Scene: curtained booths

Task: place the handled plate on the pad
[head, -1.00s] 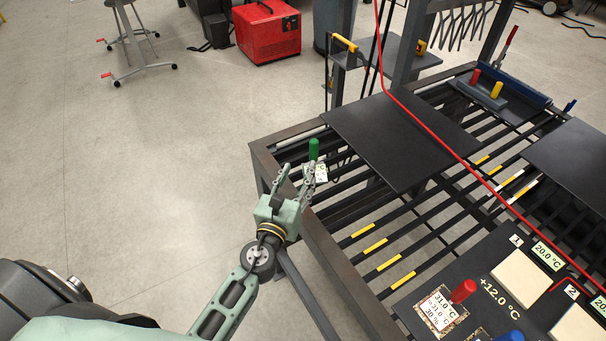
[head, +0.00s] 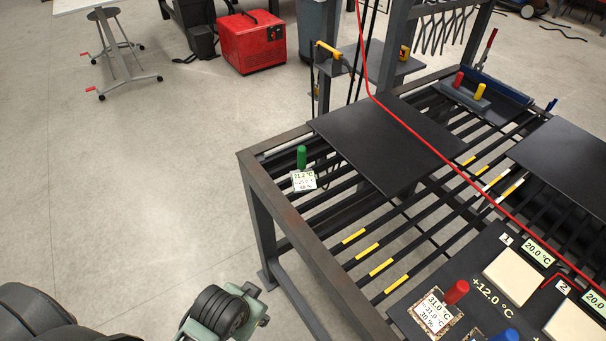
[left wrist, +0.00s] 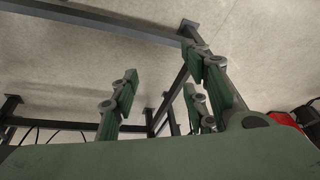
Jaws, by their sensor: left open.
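A small plate with a green upright handle (head: 301,157) and a display face (head: 304,181) rests on the dark slats near the table's left edge. A plate with a red handle (head: 456,291) lies on the black panel at lower right, and a blue handle (head: 507,335) is partly cut off beside it. Pale square pads numbered 1 (head: 514,277) and 2 (head: 580,327) lie on that panel. My left gripper is low outside the table's left side; its fingers (left wrist: 165,95) are apart and empty in the left wrist view. My right gripper is not in view.
The slatted table's dark rim (head: 295,215) stands between my left arm and the slats. A black sheet (head: 385,140) covers part of the slats. A red cable (head: 425,130) hangs across the table.

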